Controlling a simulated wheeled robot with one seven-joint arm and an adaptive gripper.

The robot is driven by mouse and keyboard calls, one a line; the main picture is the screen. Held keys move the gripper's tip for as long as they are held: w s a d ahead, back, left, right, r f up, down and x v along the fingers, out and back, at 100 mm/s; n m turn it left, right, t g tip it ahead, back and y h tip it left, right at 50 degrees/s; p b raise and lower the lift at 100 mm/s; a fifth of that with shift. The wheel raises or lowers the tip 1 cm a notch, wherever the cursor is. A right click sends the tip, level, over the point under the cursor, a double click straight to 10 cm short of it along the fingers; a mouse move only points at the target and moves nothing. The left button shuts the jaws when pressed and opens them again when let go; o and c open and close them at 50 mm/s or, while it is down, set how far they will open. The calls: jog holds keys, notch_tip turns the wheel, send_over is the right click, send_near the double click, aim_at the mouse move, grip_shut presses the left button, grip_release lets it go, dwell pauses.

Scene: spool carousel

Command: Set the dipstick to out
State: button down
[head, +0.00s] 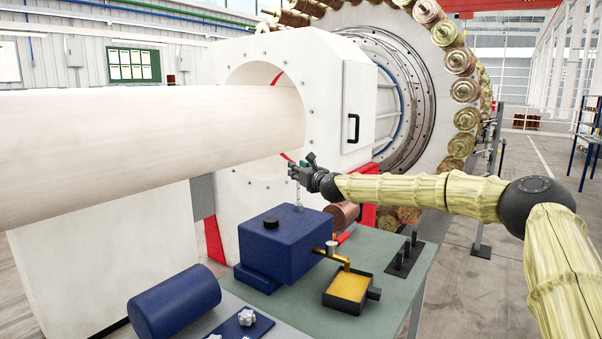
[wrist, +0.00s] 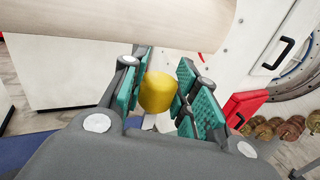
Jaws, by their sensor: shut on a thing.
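The dipstick's yellow grip (wrist: 157,93) sits between the green finger pads of my gripper (wrist: 164,80) in the wrist view. In the head view my gripper (head: 299,172) is shut on the top of the dipstick, above the far right part of the blue housing (head: 283,245). A thin grey stem (head: 299,198) runs straight down from the fingers toward the housing. The fingers hide the yellow grip in the head view. I cannot tell how much of the stem is inside the housing.
A brass spout (head: 338,257) leads from the housing to an amber-filled tray (head: 348,287). Black pegs (head: 405,255) stand on the green bench (head: 392,310) at right. A large pale cylinder (head: 150,145) passes close behind my gripper. A blue drum (head: 175,302) lies at front left.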

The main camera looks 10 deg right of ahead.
jog(key=c, duration=1.1)
grip_release()
jog(key=shift+s, duration=0.1)
jog(key=v, duration=1.2)
